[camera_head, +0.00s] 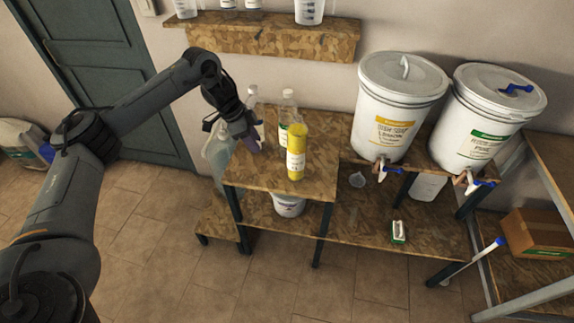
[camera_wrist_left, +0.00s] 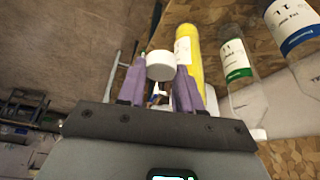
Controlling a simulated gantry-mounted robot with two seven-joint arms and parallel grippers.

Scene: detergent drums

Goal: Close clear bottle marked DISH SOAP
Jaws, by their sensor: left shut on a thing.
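My left gripper (camera_head: 250,143) is over the left part of the upper wooden shelf. In the left wrist view, its purple fingers (camera_wrist_left: 158,75) are shut on a white cap (camera_wrist_left: 160,65). A clear bottle with a green label (camera_head: 287,107) stands behind the yellow bottle (camera_head: 296,155), and it also shows in the left wrist view (camera_wrist_left: 234,62). Another clear bottle (camera_head: 252,99) stands partly hidden behind my gripper. A clear bottle with a blue label (camera_wrist_left: 293,27) shows in the left wrist view. I cannot read DISH SOAP on either label. My right gripper is out of view.
Two white drums with taps, one yellow-labelled (camera_head: 392,110) and one green-labelled (camera_head: 478,130), stand to the right. A translucent container (camera_head: 216,152) is left of my gripper. A white tub (camera_head: 288,204) sits below. The shelf front beside the yellow bottle is clear.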

